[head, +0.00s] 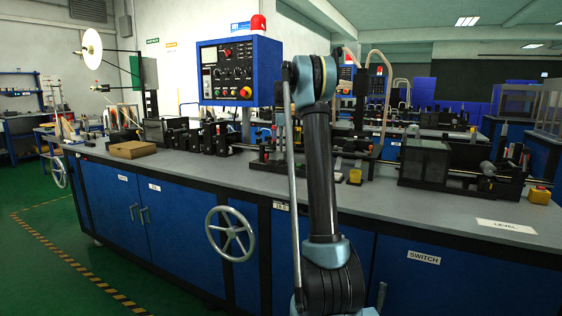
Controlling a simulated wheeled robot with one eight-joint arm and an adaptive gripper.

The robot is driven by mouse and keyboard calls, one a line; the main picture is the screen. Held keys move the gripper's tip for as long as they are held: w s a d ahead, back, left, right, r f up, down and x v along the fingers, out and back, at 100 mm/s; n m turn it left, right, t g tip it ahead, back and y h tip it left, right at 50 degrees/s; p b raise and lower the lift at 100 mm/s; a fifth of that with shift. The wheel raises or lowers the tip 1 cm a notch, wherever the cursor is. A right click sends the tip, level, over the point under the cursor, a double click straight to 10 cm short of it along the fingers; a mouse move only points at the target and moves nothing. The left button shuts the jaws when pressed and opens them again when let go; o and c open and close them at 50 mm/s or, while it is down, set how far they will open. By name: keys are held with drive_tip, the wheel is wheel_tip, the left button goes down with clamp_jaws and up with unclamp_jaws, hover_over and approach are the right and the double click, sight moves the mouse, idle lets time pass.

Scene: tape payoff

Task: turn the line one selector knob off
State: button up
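A blue control box (265,68) stands on a post above the workbench, left of my arm. Its black front panel (230,66) carries several small knobs and buttons, with a meter at the left. The labels are too small to read, so I cannot tell which one is the line one selector knob or how it is set. My arm rises in front of the bench, right of the box and apart from its front panel in the picture. My gripper does not show; it may be hidden behind the arm.
The grey workbench (300,185) spans the view, crowded with black machine parts. A handwheel (230,234) sticks out from its blue front. A cardboard-coloured box (132,150) lies at the left. A yellow button box (539,195) sits at the right. Green floor is clear at the left.

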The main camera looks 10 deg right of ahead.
sight(282, 162)
wheel_tip(282, 162, down, 7)
drive_tip(key=shift+r, duration=0.15)
idle(0.4)
